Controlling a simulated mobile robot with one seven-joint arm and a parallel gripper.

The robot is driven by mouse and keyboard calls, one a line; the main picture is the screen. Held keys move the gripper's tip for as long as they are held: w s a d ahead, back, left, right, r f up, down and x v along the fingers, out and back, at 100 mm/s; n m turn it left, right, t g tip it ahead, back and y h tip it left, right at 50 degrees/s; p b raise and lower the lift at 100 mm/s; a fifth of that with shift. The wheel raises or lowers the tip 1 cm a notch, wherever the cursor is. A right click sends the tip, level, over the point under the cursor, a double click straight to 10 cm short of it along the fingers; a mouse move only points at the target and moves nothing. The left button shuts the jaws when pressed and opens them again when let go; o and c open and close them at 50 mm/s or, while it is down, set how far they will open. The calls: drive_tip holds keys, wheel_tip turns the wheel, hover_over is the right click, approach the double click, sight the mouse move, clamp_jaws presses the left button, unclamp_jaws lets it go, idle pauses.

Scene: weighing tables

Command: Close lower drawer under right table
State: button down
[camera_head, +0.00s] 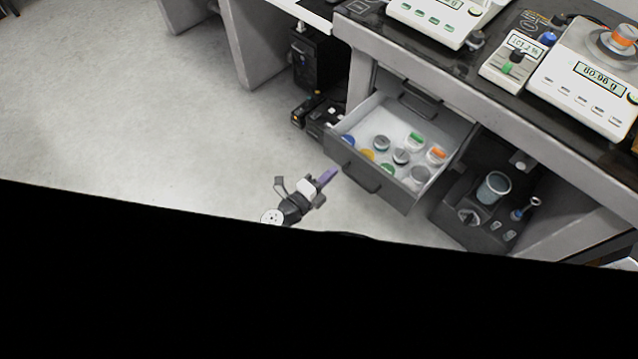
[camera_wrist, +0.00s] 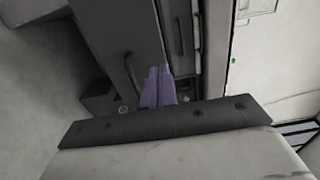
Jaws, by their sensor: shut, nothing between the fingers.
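The lower drawer (camera_head: 352,170) under the right table (camera_head: 440,85) is pulled open. Its grey front has a dark handle, and several jars with coloured lids stand inside. A shut upper drawer (camera_head: 418,100) with its own handle sits above it. My gripper (camera_head: 329,176) has purple fingers and is shut and empty, just in front of the lower drawer's front, near its handle. In the wrist view the closed fingers (camera_wrist: 158,86) point towards the grey drawer front (camera_wrist: 118,35), whose handle shows beside them. I cannot tell whether they touch it.
Balances (camera_head: 585,85) stand on the table top. To the right of the drawer, a dark tray (camera_head: 455,222) holds a beaker (camera_head: 493,187) and small items. Black equipment (camera_head: 318,60) stands on the floor left of the drawer. The floor (camera_head: 130,110) at left is clear.

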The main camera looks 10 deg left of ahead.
drive_tip(key=b+x, duration=0.1)
drive_tip(key=x, duration=0.6)
drive_tip(key=shift+b, duration=0.3)
drive_tip(key=b+x, duration=0.7)
drive_tip(key=x, duration=1.8)
drive_tip(key=shift+w+r, duration=0.15)
drive_tip(key=shift+r, duration=0.15)
drive_tip(key=shift+d, duration=0.1)
